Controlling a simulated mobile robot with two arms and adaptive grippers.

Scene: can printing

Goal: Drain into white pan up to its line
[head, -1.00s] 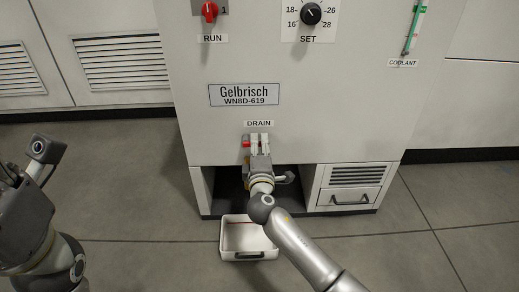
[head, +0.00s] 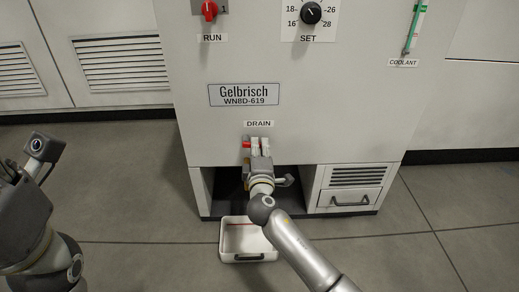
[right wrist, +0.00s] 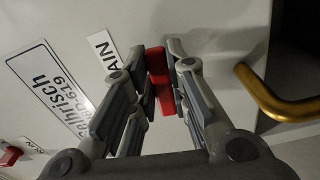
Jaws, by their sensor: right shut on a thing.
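The white pan (head: 249,257) sits on the floor in front of the machine's lower opening. A red line shows on its inner wall; my right arm covers part of its right side, and I cannot make out any liquid. My right gripper (head: 260,143) is at the machine front under the DRAIN label (head: 259,124). It is shut on the red drain handle (head: 246,145), which also shows between the fingers in the right wrist view (right wrist: 160,80). A brass pipe (right wrist: 275,100) is beside the gripper there. My left gripper (head: 8,172) is at the left edge, its fingertips not clear.
The machine carries a red RUN knob (head: 209,10), a black SET dial (head: 310,12) and a green COOLANT gauge (head: 413,30). A vented drawer front (head: 350,188) stands right of the opening. The floor left of the pan is clear.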

